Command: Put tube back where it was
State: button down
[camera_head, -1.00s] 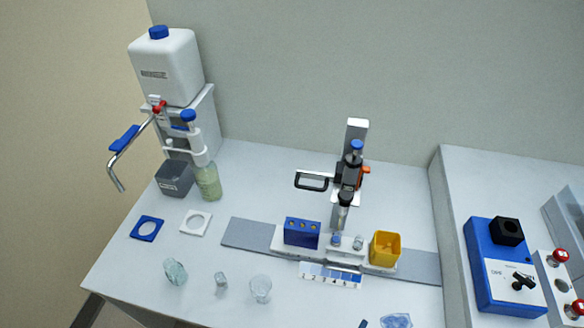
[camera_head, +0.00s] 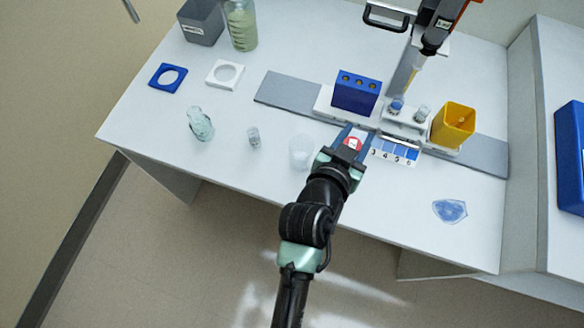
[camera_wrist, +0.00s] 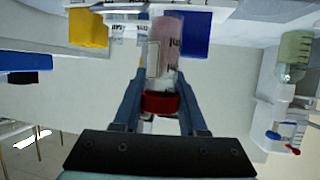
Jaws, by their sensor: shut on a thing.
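My gripper (camera_head: 350,140) is shut on a tube (camera_head: 353,143) at the front of the white holder. In the wrist view the tube (camera_wrist: 167,50) is clear with pinkish contents, dark print and a pale label patch. Its red cap (camera_wrist: 160,103) sits between the two blue fingers (camera_wrist: 160,92). A blue block with several holes (camera_head: 355,95) stands just behind the gripper, and shows beyond the tube in the wrist view (camera_wrist: 196,35). The white holder (camera_head: 402,130) carries two small capped vials (camera_head: 397,104) (camera_head: 422,113). I cannot tell whether the tube touches the holder.
A yellow bin (camera_head: 452,127) stands at the holder's right end. A numbered strip (camera_head: 396,152) lies in front. A pipette on a stand (camera_head: 434,38) rises behind. A clear cup (camera_head: 301,152) is close left of my gripper. A blue dish (camera_head: 450,211) lies at right.

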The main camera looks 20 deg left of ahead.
jog(key=shift+w+d+f+b, duration=0.1)
jog(key=shift+w+f+b, duration=0.45)
notch_tip(320, 180, down, 10)
jog(key=shift+r+b, duration=0.1)
jog(key=shift+b, duration=1.05)
jog(key=shift+c, duration=2.3)
grip_release()
jog(key=shift+f, duration=0.2)
jog(key=shift+r, duration=0.15)
jog(key=shift+s+r, duration=0.1)
jog(key=v, duration=1.1)
jog(key=shift+s+a+r+b, duration=0.2)
jog(key=shift+s+b, duration=0.15)
jog(key=shift+b, duration=0.05)
